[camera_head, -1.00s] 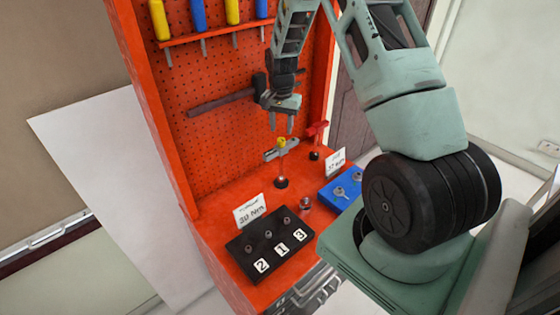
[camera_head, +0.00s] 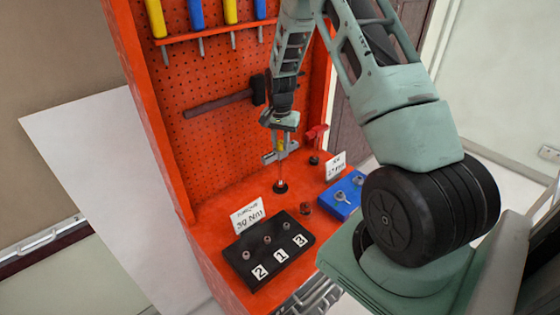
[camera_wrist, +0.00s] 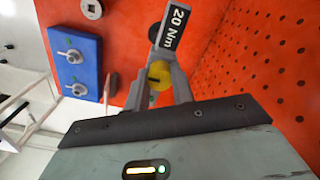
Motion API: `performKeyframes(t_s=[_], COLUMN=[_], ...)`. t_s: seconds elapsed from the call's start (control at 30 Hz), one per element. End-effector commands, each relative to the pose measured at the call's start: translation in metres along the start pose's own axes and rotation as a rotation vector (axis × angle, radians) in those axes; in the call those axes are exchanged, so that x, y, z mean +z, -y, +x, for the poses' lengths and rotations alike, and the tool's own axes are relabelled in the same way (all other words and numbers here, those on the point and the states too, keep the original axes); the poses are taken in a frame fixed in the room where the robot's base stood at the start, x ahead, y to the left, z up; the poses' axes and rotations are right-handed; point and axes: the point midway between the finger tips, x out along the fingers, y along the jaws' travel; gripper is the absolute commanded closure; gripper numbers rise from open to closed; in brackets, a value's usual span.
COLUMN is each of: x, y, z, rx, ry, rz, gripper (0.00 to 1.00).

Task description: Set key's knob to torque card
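The torque key (camera_head: 281,158) stands upright on a round black base on the red bench, with a pale crossbar near its top. Its yellow knob (camera_wrist: 160,74) shows in the wrist view between my gripper's two fingers (camera_wrist: 164,86). Whether the fingers press on it is unclear. A dark plate reading "20 Nm" (camera_wrist: 174,27) is beside the knob. In the head view my gripper (camera_head: 280,140) points down over the key's top and mostly hides the knob. The white torque card (camera_head: 247,216) stands behind the black block; its number is too small to read surely.
The black block (camera_head: 245,268) holds several studs labelled 1, 2 and 3. A blue block (camera_head: 340,196) with a second white card (camera_head: 336,166) is to the right. A red-handled tool (camera_head: 316,135) stands close to my gripper's right. The perforated red panel (camera_head: 215,140) rises behind.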

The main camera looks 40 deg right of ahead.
Motion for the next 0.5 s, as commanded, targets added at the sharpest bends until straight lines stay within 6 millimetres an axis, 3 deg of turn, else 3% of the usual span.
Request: performKeyframes(t_s=[0.3, 0.5], x=[0.0001, 0.0004], y=[0.0001, 0.0004], z=[-0.0003, -0.0012], rx=[0.000, 0.002], ry=[0.000, -0.001], rz=[0.010, 0.285], gripper=[0.89, 0.89])
